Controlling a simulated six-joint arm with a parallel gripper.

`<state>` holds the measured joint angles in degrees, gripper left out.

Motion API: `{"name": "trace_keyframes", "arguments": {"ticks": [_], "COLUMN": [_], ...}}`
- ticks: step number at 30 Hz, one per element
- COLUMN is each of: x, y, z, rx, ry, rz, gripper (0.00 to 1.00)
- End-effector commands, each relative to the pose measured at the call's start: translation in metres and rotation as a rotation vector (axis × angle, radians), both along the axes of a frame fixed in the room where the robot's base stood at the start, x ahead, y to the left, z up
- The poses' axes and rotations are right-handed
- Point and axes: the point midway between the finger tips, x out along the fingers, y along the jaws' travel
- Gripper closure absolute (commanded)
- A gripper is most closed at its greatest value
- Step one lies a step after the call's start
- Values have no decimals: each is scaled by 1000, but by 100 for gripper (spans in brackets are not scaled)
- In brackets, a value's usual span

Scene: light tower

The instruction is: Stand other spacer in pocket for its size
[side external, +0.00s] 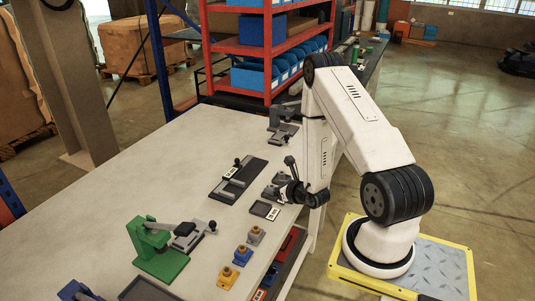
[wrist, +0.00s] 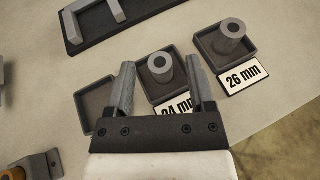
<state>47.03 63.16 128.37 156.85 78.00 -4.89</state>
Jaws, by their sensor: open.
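In the wrist view a grey hollow spacer (wrist: 160,66) stands upright in the dark pocket (wrist: 153,93) with the partly hidden "24 mm" label. Another grey spacer (wrist: 231,34) stands in the pocket (wrist: 207,47) labelled "26 mm" (wrist: 243,76). A third dark pocket (wrist: 94,103) at the left looks empty where it shows. My gripper (wrist: 161,72) is open and holds nothing; in the picture the 24 mm spacer appears between its fingers. I cannot tell whether they touch it. In the side view my gripper (side external: 281,188) is low over the pockets and hides some; one empty pocket (side external: 262,209) shows.
A dark fixture (side external: 238,179) lies beyond the pockets. A green toggle clamp (side external: 160,250) and yellow and grey blocks (side external: 243,255) sit on the table (side external: 130,195) nearer the camera. The left part of the table is clear. A red shelf (side external: 268,45) stands behind.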

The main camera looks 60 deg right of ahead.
Motion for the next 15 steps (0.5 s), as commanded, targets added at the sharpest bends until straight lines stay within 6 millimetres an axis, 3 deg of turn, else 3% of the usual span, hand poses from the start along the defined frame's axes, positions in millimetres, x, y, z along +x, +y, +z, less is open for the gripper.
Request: {"name": "trace_keyframes", "arguments": {"ticks": [15], "x": [-60], "y": [24], "z": [27], "rx": [2], "ry": [1], "rz": [-5], "gripper": [31]}}
